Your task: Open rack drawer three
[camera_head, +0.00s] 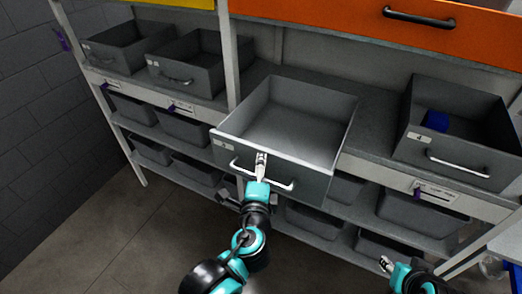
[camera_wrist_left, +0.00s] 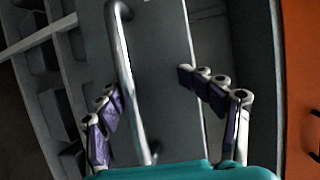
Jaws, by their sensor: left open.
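The middle grey drawer (camera_head: 228,127) is empty, and its front sticks out past the shelf edge. I take it for drawer three; its small label is hard to read. Its bar handle (camera_head: 280,186) crosses the front, and it also shows in the left wrist view (camera_wrist_left: 126,70). My left gripper (camera_head: 261,157) is at the drawer front, above the handle's middle. In the left wrist view its fingers (camera_wrist_left: 150,88) are spread, with the handle close to the left finger and the right finger by the drawer's rim. My right gripper (camera_head: 384,263) is low at the right, away from the drawers.
A right drawer (camera_head: 455,168) holds a blue object (camera_head: 436,121). Two grey drawers (camera_head: 112,47) stand at the left. Grey bins (camera_head: 415,212) fill the lower shelves. An orange drawer front (camera_head: 380,22) is above. The floor (camera_head: 130,235) at the front left is clear.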

